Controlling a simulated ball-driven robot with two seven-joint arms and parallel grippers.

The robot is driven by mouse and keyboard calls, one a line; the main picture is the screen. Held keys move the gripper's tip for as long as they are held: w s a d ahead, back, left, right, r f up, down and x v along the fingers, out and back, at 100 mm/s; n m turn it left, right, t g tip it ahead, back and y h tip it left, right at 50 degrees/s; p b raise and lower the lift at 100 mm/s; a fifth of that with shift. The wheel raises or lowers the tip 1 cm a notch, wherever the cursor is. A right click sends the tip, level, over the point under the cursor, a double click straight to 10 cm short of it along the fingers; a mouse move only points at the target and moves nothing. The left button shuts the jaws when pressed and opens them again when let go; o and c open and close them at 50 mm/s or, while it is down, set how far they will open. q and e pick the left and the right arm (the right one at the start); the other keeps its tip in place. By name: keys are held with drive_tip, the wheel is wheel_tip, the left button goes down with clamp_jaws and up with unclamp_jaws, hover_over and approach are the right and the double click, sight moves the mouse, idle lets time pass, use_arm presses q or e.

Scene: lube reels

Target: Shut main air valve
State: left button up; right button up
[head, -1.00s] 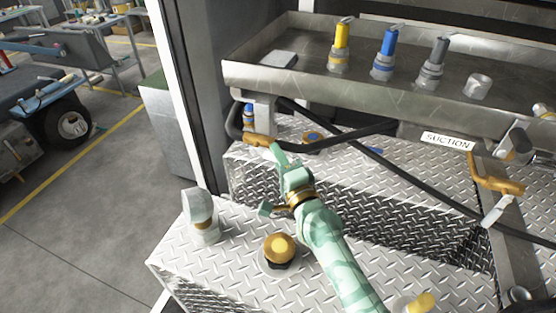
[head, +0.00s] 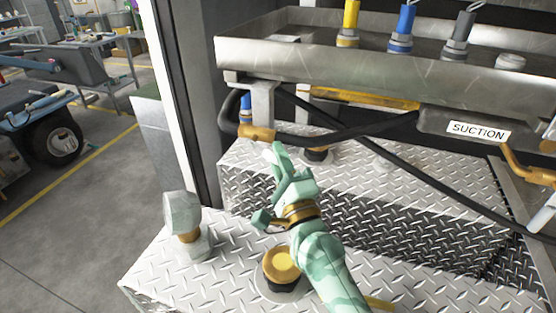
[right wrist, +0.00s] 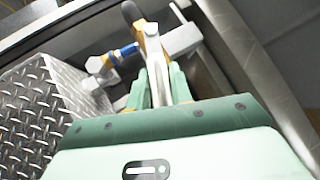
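A valve with an orange handle (head: 256,132) sits under the left end of the metal tray; no label on it can be read. My right gripper (head: 275,153) is right at it, just below the orange part in the head view. In the right wrist view the orange handle (right wrist: 150,40) lies just beyond my right fingertips (right wrist: 158,80). A pale metal strip shows between the two fingers. I cannot tell whether they press on it. My left gripper is not in view.
A second orange handle (head: 525,168) is at the right, near the SUCTION label (head: 478,131). Black hoses (head: 400,165) cross behind my right gripper. A yellow-brown cap (head: 282,265) and a grey-topped fitting (head: 184,215) stand on the tread-plate step (head: 225,265).

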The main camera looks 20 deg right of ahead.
drive_tip(key=o, duration=0.3)
use_arm(q)
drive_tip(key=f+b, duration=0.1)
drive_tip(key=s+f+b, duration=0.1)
drive_tip(key=b, duration=0.1)
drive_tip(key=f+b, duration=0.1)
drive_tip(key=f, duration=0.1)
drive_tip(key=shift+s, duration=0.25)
use_arm(e)
drive_tip(key=v, duration=1.6)
drive_tip(key=shift+s, duration=0.2)
drive_tip(key=shift+c, duration=0.3)
